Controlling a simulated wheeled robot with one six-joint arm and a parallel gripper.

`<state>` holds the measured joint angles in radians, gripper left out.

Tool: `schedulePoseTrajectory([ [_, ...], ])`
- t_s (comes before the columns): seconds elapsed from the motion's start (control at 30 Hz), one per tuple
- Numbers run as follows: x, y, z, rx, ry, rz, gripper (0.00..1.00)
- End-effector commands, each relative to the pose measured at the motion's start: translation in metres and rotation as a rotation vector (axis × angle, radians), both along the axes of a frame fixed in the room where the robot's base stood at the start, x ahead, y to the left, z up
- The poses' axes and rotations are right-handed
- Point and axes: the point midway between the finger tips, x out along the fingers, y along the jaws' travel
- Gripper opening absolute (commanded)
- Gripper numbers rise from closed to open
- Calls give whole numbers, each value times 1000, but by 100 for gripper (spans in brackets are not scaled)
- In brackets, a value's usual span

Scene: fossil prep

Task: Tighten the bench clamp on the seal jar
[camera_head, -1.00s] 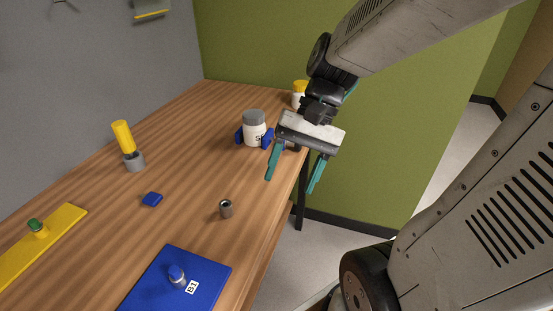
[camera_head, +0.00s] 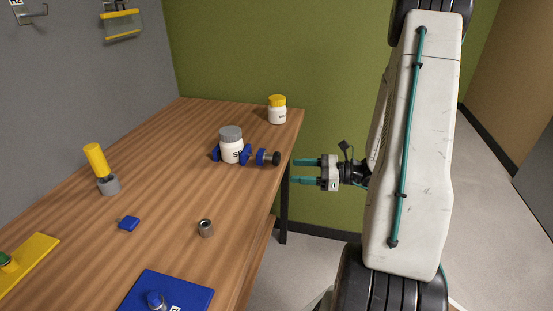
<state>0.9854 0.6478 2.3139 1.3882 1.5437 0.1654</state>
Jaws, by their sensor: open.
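The seal jar (camera_head: 231,149) is white with a grey lid and stands upright on the wooden bench. The blue bench clamp (camera_head: 246,154) sits around its lower part, with a jaw on each side. The clamp's screw ends in a dark knob (camera_head: 277,159) at the right, near the bench edge. My gripper (camera_head: 302,172) is open and empty, with teal fingers pointing left. In the picture it is just right of the knob and slightly lower, apart from it. I cannot tell whether the jaws press on the jar.
A yellow-lidded jar (camera_head: 277,110) stands at the far bench corner. A yellow-handled tool in a grey holder (camera_head: 108,184), a small blue block (camera_head: 129,224), a grey cylinder (camera_head: 206,228), a blue mat (camera_head: 180,291) and a yellow board (camera_head: 32,262) are on the bench (camera_head: 165,160).

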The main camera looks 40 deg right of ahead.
Motion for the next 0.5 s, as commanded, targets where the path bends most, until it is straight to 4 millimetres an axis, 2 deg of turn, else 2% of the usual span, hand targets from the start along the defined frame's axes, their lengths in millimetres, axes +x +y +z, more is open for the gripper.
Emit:
schedulePoseTrajectory([
  [0.1, 15, -15, 9, 33, -29, -82, 62],
  [0.17, 19, -17, 11, 45, -35, -99, 62],
  [0.5, 58, 14, 13, 52, -34, -95, 62],
])
